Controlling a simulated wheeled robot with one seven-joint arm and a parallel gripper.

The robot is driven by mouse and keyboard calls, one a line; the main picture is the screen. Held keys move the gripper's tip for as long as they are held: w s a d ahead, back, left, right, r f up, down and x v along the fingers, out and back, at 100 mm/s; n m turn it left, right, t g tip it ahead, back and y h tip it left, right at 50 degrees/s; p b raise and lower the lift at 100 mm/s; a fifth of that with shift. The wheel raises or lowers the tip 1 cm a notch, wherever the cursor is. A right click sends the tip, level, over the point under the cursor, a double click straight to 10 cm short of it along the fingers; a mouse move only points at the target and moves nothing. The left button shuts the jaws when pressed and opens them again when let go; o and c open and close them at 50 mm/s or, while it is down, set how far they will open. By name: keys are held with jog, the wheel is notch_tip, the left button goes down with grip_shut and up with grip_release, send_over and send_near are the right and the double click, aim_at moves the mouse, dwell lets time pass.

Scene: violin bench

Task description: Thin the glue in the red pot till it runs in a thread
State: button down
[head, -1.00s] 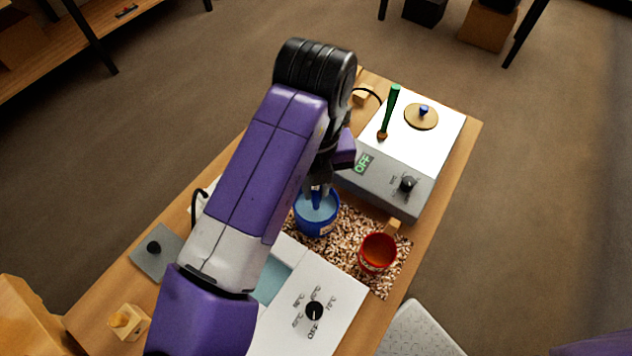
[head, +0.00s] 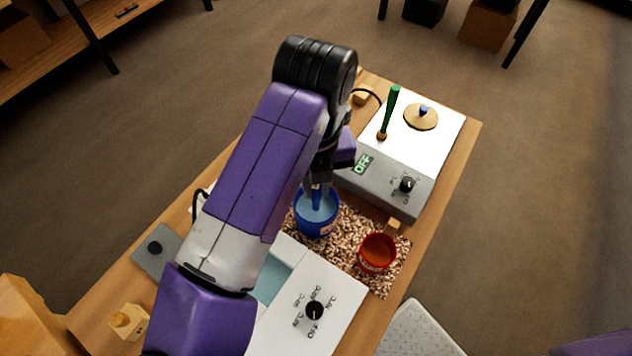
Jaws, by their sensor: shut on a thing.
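The red pot (head: 378,254) stands on a speckled mat (head: 352,240) right of centre, with amber-brown glue in it and a wooden handle at its back. The blue pot (head: 317,229) stands to its left, holding pale blue liquid. My gripper (head: 319,177) is above the blue pot, partly hidden by my arm. It is shut on a blue tool (head: 316,196) that stands upright with its lower end inside the blue pot. The tool's lower end and whether it touches the liquid cannot be made out.
A hotplate (head: 377,179) reading OFF stands behind, bearing a green-handled brush (head: 389,113) and a wooden lid (head: 421,118). In front is a white bath unit (head: 345,292), its dial near OFF. A grey plate (head: 155,250) and a wooden block (head: 130,322) lie left.

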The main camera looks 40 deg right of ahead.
notch_tip(320, 180, up, 13)
jog(key=p, duration=0.8)
jog(key=shift+p, duration=0.3)
dwell(0.3)
